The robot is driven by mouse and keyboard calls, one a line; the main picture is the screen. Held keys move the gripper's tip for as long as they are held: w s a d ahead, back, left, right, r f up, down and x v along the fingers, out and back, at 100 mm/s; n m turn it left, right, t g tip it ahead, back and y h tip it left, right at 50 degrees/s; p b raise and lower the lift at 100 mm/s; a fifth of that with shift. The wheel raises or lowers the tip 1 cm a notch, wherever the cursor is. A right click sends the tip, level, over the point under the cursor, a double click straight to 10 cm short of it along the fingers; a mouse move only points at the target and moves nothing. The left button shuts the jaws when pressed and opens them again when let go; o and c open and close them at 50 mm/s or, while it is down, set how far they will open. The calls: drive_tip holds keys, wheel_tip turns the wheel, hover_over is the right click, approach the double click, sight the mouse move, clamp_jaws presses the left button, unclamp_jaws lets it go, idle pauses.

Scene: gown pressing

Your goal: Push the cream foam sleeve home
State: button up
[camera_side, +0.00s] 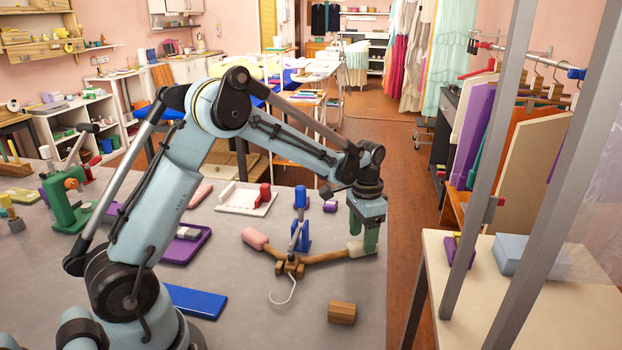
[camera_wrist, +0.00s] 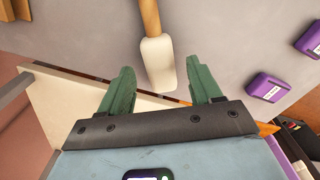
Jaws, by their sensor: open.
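A wooden hanger (camera_side: 318,257) is held at its middle on the grey table, its white hook toward the front. The cream foam sleeve (camera_side: 355,248) is on its right end; a pink sleeve (camera_side: 255,238) is on the left end. In the wrist view the cream sleeve (camera_wrist: 158,62) covers the tip of the wooden arm (camera_wrist: 150,17). My gripper (camera_side: 370,240) has green fingers and is at the cream sleeve's outer end. In the wrist view my gripper (camera_wrist: 164,76) is open, with the sleeve's end between the fingers and gaps at both sides. How far the sleeve is on is hidden.
A wooden block (camera_side: 342,313) lies on the table in front. A blue flat tray (camera_side: 194,301) and a purple tray (camera_side: 187,246) lie left. The table's right edge is close beside my gripper.

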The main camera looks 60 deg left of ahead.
drive_tip(key=shift+f, duration=1.1)
